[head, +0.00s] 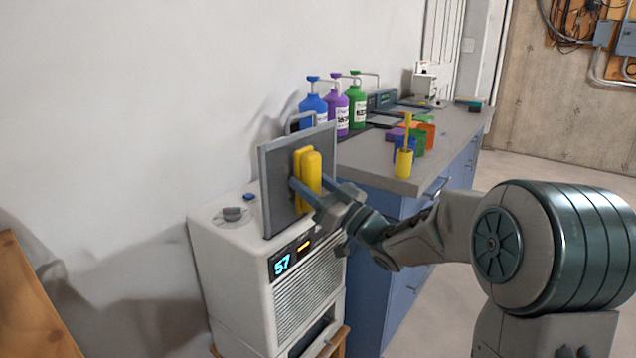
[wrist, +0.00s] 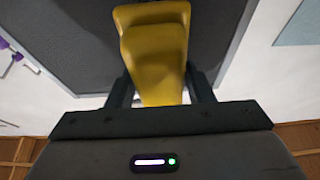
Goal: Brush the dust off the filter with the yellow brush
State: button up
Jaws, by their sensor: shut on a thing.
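The filter (head: 278,168) is a grey framed panel standing upright out of the top of a white machine (head: 255,245). In the wrist view its dark grey face (wrist: 75,45) fills much of the upper part. My gripper (head: 305,190) is shut on the yellow brush (head: 312,175), which is upright against or just in front of the filter's face; I cannot tell if they touch. In the wrist view the brush (wrist: 155,50) sits between my two fingers (wrist: 158,90). No dust can be made out clearly on the filter.
A wooden board (head: 35,305) is at the lower left.

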jog(key=shift+s+a+b, duration=0.3)
jog(key=shift+s+a, duration=0.35)
jog(key=shift+s, duration=0.2)
jog(key=shift+s+a+b, duration=0.25)
jog(key=shift+s+a, duration=0.4)
jog(key=shift+s, duration=0.15)
jog(key=shift+r+p, duration=0.7)
jog(key=shift+r, duration=0.25)
jog(key=shift+w+d+r, duration=0.1)
jog(key=shift+w+d, duration=1.3)
jog(key=shift+w, duration=0.15)
jog(key=shift+c, duration=0.3)
jog(key=shift+w+d+p, duration=0.45)
jog(key=shift+w+d, duration=0.7)
jog(key=shift+w, duration=0.35)
jog(key=shift+w+d+p, duration=0.4)
jog(key=shift+w+d, duration=0.7)
jog(key=shift+w, duration=0.4)
jog(key=shift+w+d+p, duration=0.45)
jog(key=shift+w+d, duration=0.7)
jog(key=shift+w, duration=0.35)
jog(key=shift+s+d+b, duration=0.2)
jog(key=shift+s+d, duration=0.75)
jog(key=shift+d, duration=0.2)
jog(key=shift+s+d+b, duration=0.15)
jog(key=shift+s+d, duration=0.8)
jog(key=shift+d, duration=0.2)
